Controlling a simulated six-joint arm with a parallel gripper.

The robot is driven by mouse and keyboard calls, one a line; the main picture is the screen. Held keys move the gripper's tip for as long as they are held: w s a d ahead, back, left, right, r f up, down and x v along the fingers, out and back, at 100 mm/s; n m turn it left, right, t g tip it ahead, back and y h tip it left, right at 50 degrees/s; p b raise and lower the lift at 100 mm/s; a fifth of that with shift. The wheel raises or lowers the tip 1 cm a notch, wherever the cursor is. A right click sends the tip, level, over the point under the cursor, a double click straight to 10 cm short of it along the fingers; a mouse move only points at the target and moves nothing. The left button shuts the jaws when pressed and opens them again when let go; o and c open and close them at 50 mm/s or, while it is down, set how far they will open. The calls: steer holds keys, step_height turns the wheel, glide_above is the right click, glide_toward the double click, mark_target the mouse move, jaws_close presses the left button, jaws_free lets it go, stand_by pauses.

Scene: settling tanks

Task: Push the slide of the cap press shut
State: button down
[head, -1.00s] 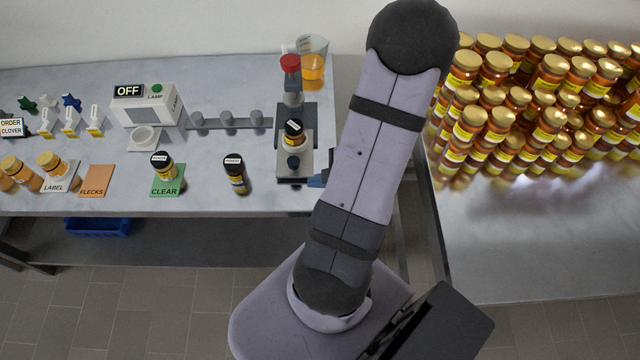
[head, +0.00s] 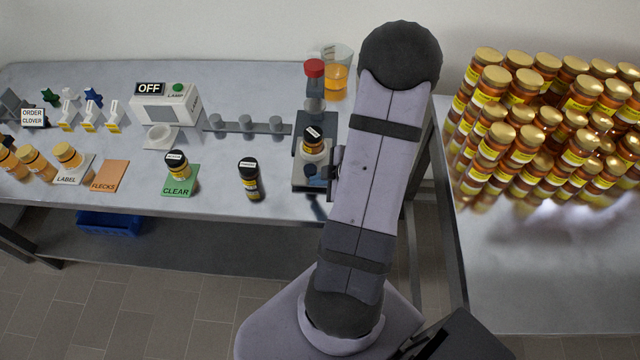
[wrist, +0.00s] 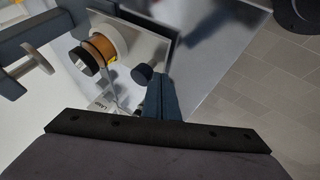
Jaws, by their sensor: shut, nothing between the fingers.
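The cap press (head: 314,95) stands near the right end of the bench, with a red top and a grey column. Its pale slide (head: 300,172) sticks out toward the front. A dark-lidded jar (head: 314,142) stands on the slide, and it also shows in the wrist view (wrist: 98,48). A dark round knob (wrist: 142,74) sits at the slide's front end. My gripper (head: 323,173) is shut and empty, close beside the knob. In the wrist view its blue-grey fingers (wrist: 160,90) point toward the knob; I cannot tell if they touch it.
A measuring jug (head: 337,75) of amber liquid stands behind the press. A row of grey posts (head: 246,124) and a dark-lidded jar (head: 249,180) are to its left. A lamp box (head: 165,104) reads OFF. Stacked honey jars (head: 545,120) fill the right table's back.

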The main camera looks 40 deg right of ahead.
mark_target(321, 157)
steer(key=shift+w, duration=0.15)
steer(key=shift+w+d+r+p, duration=0.15)
steer(key=shift+w+d+p, duration=0.25)
steer(key=shift+d+p, duration=0.05)
steer(key=w+d+p, duration=0.3)
steer(key=w+d, duration=0.2)
steer(key=shift+p, duration=0.3)
steer(key=shift+d, duration=0.1)
steer(key=shift+s, duration=0.15)
steer(key=shift+s+a+f, duration=0.2)
steer(key=s+a+b, duration=0.1)
steer(key=s+a, duration=0.1)
steer(key=s, duration=0.1)
steer(key=shift+s+f+b, duration=0.1)
steer(key=shift+f+b, duration=0.1)
steer(key=shift+b, duration=0.2)
steer(key=v, duration=1)
steer(key=shift+a+p, duration=0.15)
steer(key=shift+p, duration=0.25)
